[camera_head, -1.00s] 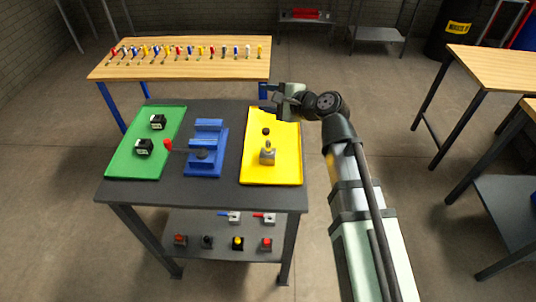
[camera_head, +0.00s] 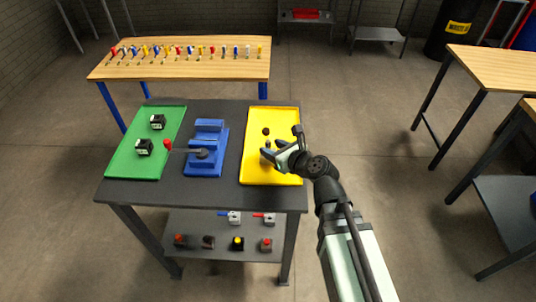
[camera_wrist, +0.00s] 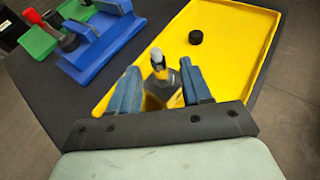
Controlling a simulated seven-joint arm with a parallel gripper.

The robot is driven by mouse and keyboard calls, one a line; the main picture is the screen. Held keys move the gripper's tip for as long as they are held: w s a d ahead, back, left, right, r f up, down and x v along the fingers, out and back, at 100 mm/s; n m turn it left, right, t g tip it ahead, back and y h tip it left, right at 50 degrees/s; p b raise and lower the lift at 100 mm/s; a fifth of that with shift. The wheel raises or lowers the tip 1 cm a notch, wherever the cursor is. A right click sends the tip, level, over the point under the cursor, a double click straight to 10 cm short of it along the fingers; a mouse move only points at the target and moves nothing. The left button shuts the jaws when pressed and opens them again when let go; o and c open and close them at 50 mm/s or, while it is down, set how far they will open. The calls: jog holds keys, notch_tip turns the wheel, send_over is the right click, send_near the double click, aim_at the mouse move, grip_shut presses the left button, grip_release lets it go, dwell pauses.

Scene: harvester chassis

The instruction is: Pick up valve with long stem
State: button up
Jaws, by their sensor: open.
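The valve with the long stem (camera_wrist: 157,60) stands in the yellow tray (camera_head: 285,118). In the wrist view its pale stem tip rises between my two blue fingers, with its body lower down and partly hidden. My gripper (camera_head: 268,152) is open and low over the tray, with one finger on each side of the valve. In the head view my gripper covers most of the valve. I cannot tell whether either finger touches it.
A small black round part (camera_head: 266,131) lies in the tray behind the valve. Left of the tray stands a blue fixture (camera_head: 207,150) with a red-knobbed lever (camera_head: 168,144). A green tray (camera_head: 130,165) holds two black-and-white blocks.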

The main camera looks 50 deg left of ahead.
jog(key=shift+x, duration=2.45)
grip_shut()
